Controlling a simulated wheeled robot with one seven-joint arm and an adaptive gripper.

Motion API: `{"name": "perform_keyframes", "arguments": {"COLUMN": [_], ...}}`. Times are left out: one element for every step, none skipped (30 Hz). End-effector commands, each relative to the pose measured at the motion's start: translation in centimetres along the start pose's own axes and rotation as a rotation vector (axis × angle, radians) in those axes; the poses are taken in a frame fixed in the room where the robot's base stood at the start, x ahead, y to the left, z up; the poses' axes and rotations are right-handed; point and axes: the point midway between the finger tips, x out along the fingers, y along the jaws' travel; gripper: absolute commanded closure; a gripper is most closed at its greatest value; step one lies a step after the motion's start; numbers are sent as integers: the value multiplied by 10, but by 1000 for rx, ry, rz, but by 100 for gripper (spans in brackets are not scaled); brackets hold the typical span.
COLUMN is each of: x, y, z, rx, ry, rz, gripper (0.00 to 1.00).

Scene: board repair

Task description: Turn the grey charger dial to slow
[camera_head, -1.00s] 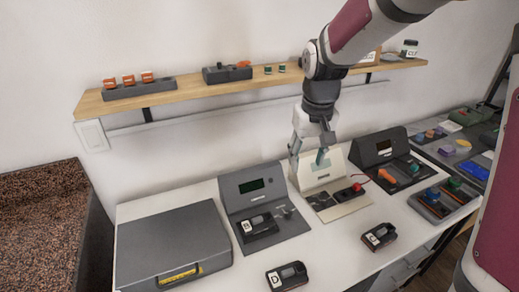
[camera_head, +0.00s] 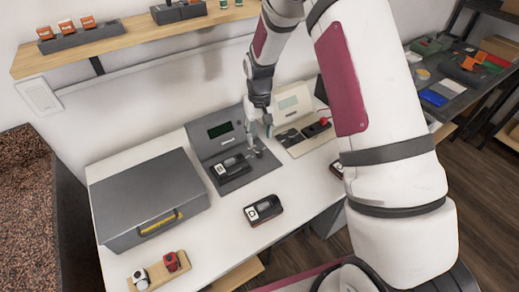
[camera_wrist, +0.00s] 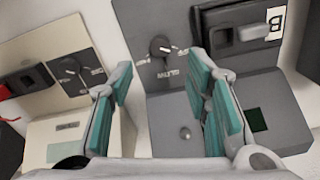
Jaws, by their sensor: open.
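The grey charger (camera_head: 222,130) stands on the white bench with a dark display and a black battery pack (camera_head: 230,163) in its slot. In the wrist view the grey charger (camera_wrist: 165,135) fills the middle and right, and its pack (camera_wrist: 235,33) carries a B label. Its round dark dial (camera_wrist: 161,46) has a light pointer and printed labels around it; I cannot read the setting surely. My gripper (camera_head: 259,129) is open above the charger's right part. In the wrist view my gripper (camera_wrist: 161,65) has its teal-padded fingers apart, one on each side of the dial, apparently not touching it.
The cream charger (camera_head: 293,103), with its own dial (camera_wrist: 70,68), stands close on the right. A loose pack (camera_head: 263,210) lies on the bench in front. A grey case (camera_head: 150,196) is at left, and a wooden tray (camera_head: 172,275) with small items is at the front.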

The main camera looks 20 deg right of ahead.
Motion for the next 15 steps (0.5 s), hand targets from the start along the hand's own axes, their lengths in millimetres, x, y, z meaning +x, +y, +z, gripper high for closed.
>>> {"name": "perform_keyframes", "arguments": {"x": [11,17,25,31,36,43,48,52,58,62,65,69,72,74,76], "y": [0,0,0,0,0,0,0,0,0,0,0,0,0,0,0], "z": [1,1,1,2,1,1,1,1,1,1,0,0,0,0,0], "rx": [0,0,0,0,0,0,0,0,0,0,0,0,1,0,1], "ry": [-4,-5,-4,-5,-4,-4,-4,-3,-2,-2,-2,-1,-1,0,0], "rz": [0,0,0,0,0,0,0,0,0,0,0,0,0,0,0], "gripper": [56,56,56,56,56,56,56,56,56,56,56,56,56,56,56]}}
